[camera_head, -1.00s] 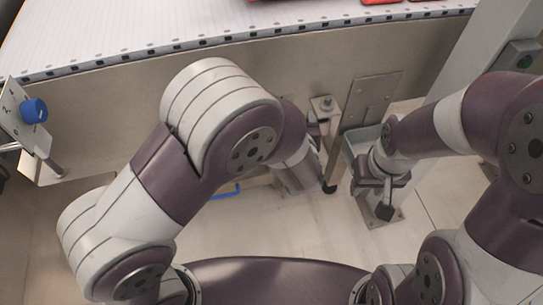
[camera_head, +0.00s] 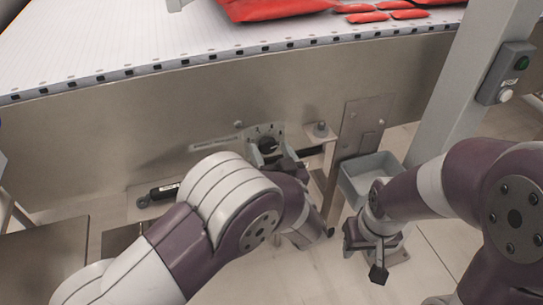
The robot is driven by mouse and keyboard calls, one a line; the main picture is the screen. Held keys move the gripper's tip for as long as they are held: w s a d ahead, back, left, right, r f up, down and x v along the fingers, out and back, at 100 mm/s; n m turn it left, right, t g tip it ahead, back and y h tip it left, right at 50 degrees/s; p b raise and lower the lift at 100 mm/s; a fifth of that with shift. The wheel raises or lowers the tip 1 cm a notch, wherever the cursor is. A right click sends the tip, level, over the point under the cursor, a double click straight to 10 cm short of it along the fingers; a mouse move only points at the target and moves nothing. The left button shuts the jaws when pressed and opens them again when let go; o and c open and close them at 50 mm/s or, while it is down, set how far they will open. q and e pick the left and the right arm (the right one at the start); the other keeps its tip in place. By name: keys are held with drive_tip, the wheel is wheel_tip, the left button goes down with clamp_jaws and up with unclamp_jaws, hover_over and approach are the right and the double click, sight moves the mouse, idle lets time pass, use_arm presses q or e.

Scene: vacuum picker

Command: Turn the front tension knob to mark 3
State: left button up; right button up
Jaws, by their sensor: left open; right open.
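A round dark knob (camera_head: 267,145) sits on a small grey bracket plate (camera_head: 264,130) on the conveyor's side panel; marks show above it, too small to read. My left gripper (camera_head: 277,162) is just below and in front of the knob, with its dark fingers partly hidden by my own arm. It is open; I cannot tell whether it touches the knob. My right gripper (camera_head: 371,250) is open and empty, low to the right, in front of the grey bin.
The conveyor belt (camera_head: 130,45) carries red packs (camera_head: 275,8) at the back. A small grey bin (camera_head: 370,178) and an upright metal plate (camera_head: 364,130) stand right of the knob. A grey post (camera_head: 465,95) holds a button box (camera_head: 508,72). A black cylinder (camera_head: 165,191) lies left.

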use_arm(q)
drive_tip(key=c, duration=1.1)
drive_tip(key=shift+o, duration=0.2)
drive_tip(key=shift+n, duration=0.3)
